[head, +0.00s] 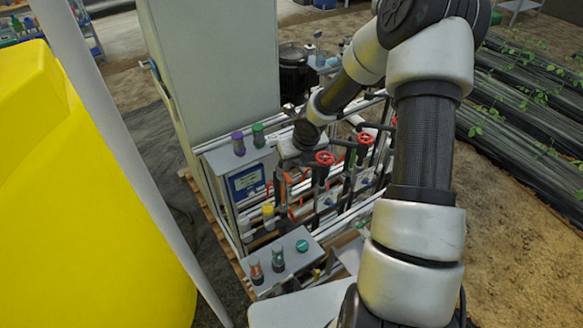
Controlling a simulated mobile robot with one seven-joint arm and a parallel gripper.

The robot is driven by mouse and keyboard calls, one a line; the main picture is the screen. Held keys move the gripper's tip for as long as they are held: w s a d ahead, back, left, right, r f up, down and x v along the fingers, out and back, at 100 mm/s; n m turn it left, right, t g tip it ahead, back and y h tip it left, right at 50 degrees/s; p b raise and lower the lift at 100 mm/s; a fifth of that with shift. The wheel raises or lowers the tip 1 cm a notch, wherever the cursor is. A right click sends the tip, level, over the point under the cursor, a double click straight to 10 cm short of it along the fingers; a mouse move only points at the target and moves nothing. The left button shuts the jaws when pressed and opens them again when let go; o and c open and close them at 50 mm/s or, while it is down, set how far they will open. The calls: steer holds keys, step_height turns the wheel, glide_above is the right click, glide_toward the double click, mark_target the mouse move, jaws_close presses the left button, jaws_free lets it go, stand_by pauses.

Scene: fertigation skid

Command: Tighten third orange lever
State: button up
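My gripper (289,164) is at the skid's pipework, just right of the blue-screened control box. It is small and partly hidden by my wrist, so I cannot tell whether its fingers are open or shut. Small orange parts, which look like levers, show among the pipes below it. One orange part (304,211) lies lower, near the middle of the pipe rack. I cannot make out which lever is third, or whether my gripper touches one.
Red handwheels (325,158) stand close right of my gripper. The control box (246,182) is to its left. A yellow tank (80,200) fills the left.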

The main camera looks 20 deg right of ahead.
steer(key=p+v, duration=0.1)
steer(key=v, duration=0.5)
steer(key=shift+r+p, duration=0.3)
steer(key=shift+s, duration=0.1)
